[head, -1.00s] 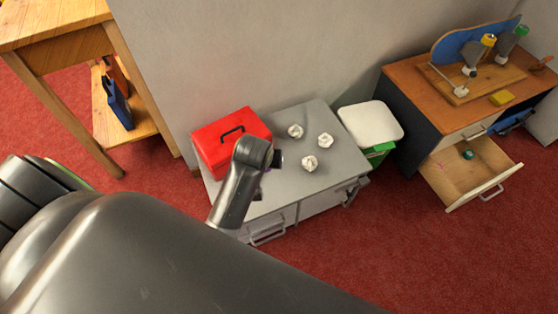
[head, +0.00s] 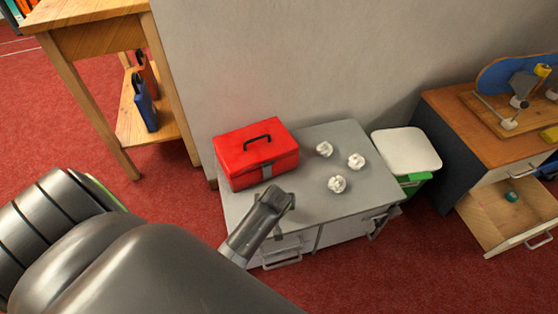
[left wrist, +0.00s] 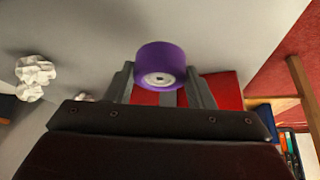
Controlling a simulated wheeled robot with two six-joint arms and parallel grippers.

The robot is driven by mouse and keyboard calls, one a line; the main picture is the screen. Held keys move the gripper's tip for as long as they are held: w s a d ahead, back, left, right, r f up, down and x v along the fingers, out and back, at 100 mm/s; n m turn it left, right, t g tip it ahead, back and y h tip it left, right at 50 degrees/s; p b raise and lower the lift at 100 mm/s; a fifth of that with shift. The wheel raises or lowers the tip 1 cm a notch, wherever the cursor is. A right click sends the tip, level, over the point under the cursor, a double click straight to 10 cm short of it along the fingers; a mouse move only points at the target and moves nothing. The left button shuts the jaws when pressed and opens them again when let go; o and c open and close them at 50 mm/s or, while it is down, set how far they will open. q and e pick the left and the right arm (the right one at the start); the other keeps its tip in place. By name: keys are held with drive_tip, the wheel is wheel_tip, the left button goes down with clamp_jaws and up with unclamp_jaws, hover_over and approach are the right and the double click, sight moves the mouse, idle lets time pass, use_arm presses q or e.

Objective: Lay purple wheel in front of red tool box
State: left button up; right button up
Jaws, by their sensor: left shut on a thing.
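The red tool box (head: 256,153) stands on the left part of a grey cabinet top (head: 314,210). My left gripper (head: 284,208) is in front of the box, near the cabinet's front edge. In the left wrist view the purple wheel (left wrist: 161,62), with a pale hub, sits between its fingers (left wrist: 161,82), which are shut on it. The red box (left wrist: 222,90) shows behind the fingers there. In the head view the wheel is hidden by my arm. I cannot tell its height above the cabinet. My right gripper is not in view.
Crumpled white papers (head: 338,184) lie on the cabinet to the right of the box. A white-lidded bin (head: 407,151) stands beside the cabinet, then a desk with an open drawer (head: 510,207). A wooden table (head: 90,27) stands at left. Some cabinet top before the papers is clear.

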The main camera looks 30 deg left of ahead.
use_arm(q)
wheel_tip(320, 180, down, 3)
drive_tip(key=shift+f+b, duration=0.2)
drive_tip(key=shift+b, duration=0.5)
drive_tip(key=shift+f, duration=0.4)
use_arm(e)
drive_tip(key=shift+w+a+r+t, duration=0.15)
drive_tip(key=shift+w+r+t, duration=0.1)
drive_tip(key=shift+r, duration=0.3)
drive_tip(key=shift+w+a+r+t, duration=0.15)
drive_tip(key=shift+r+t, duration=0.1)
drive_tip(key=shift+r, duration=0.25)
use_arm(q)
drive_tip(key=shift+f, duration=0.2)
drive_tip(key=o, duration=1)
drive_tip(key=shift+c, duration=0.2)
